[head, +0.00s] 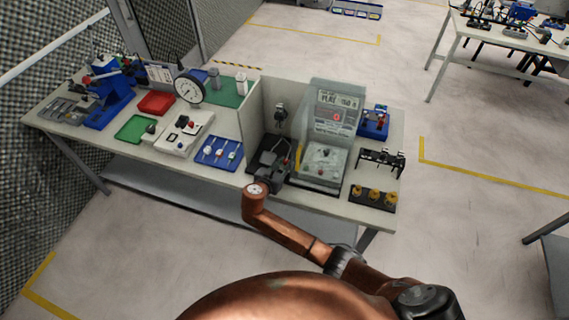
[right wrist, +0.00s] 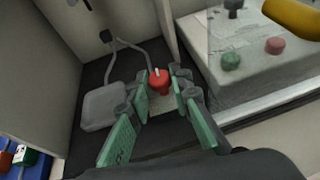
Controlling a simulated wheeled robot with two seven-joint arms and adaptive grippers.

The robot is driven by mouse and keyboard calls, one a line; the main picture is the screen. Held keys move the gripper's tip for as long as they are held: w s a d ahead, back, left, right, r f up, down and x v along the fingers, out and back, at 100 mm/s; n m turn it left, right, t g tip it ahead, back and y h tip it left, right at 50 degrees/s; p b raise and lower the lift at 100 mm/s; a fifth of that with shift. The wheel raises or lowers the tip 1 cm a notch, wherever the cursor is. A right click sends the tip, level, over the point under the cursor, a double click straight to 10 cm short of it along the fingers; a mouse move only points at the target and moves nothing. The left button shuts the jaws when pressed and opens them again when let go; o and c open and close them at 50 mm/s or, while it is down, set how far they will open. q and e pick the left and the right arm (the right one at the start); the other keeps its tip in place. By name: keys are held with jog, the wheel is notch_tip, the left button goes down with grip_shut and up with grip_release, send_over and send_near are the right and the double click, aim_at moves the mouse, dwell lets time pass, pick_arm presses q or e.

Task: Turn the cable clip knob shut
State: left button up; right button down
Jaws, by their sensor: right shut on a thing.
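The red knob (right wrist: 158,82) of the cable clip is in the right wrist view, between the far ends of my green finger pads. A grey cable (right wrist: 135,47) runs down to the clip near it. My right gripper (right wrist: 161,97) is shut on the red knob. In the head view my right gripper (head: 272,172) is over the dark base in the walled bay, and it hides the knob there. The clip's body is mostly hidden by the knob and fingers, so I cannot tell how far the knob is turned. My left gripper is not in view.
A grey box (right wrist: 103,107) lies left of the fingers, with its cable at a wall fitting (right wrist: 107,37). Pale walls (head: 252,110) bound the bay. A clear-covered panel (head: 323,160) with buttons stands close on the right. A blue tray (head: 218,152) lies left.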

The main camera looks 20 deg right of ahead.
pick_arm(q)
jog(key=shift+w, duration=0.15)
pick_arm(e)
jog(key=shift+a, duration=0.1)
jog(key=shift+w+a+m+g+h, duration=0.15)
jog(key=shift+m+g+h, duration=0.75)
jog(key=shift+m+g, duration=0.15)
jog(key=shift+w+f+m+g+h+b, duration=0.1)
jog(key=shift+w+m+g+h+b, duration=0.05)
jog(key=shift+m+g+h+b, duration=0.6)
jog(key=m+g+b, duration=0.2)
jog(key=b, duration=0.1)
jog(key=m+g+h+b, duration=0.1)
jog(key=m+g+b, duration=0.1)
jog(key=b, duration=0.2)
jog(key=shift+w+f+m+g, duration=0.15)
jog(key=shift+m+g, duration=0.15)
jog(key=shift+g, duration=0.1)
jog(key=shift+r+m+g+b, duration=0.2)
jog(key=shift+m+g+b, duration=0.2)
jog(key=shift+b, duration=0.6)
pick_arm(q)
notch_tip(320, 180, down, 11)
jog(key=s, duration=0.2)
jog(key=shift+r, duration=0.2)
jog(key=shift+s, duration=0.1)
pick_arm(e)
jog(key=shift+r, duration=0.1)
